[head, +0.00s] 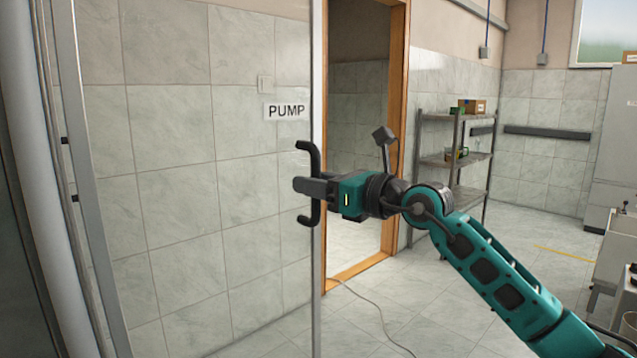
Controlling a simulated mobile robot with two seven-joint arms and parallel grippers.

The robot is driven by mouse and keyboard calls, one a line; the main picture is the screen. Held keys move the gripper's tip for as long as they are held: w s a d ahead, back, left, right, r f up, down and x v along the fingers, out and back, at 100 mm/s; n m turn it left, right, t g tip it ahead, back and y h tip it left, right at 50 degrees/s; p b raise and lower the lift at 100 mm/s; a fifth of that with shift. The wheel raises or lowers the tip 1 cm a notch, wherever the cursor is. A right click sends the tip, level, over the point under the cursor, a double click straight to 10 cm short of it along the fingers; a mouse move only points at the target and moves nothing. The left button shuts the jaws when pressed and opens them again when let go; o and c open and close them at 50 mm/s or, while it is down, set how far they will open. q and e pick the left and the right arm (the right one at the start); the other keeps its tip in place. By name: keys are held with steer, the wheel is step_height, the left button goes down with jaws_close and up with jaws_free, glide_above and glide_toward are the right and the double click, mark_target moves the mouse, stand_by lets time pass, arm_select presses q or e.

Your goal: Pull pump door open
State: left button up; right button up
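A black bracket-shaped handle (314,153) stands upright near that edge. My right gripper (304,187) reaches in from the right and lies across the middle of the handle, with its fingertips just past the bar. The near finger hides that part of the handle and the far finger, so the gap between the fingers does not show. My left gripper is out of view.
A wood-framed doorway (396,130) is behind the door edge. A metal shelf (455,160) with small boxes stands to its right. A cable (375,305) lies on the tiled floor. Grey equipment (612,250) is at the far right. Open floor lies between shelf and equipment.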

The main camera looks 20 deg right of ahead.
steer(key=shift+d, duration=0.15)
steer(key=b+v, duration=0.3)
steer(key=v, duration=0.9)
steer(key=shift+s+d, duration=0.25)
steer(key=shift+s, duration=0.1)
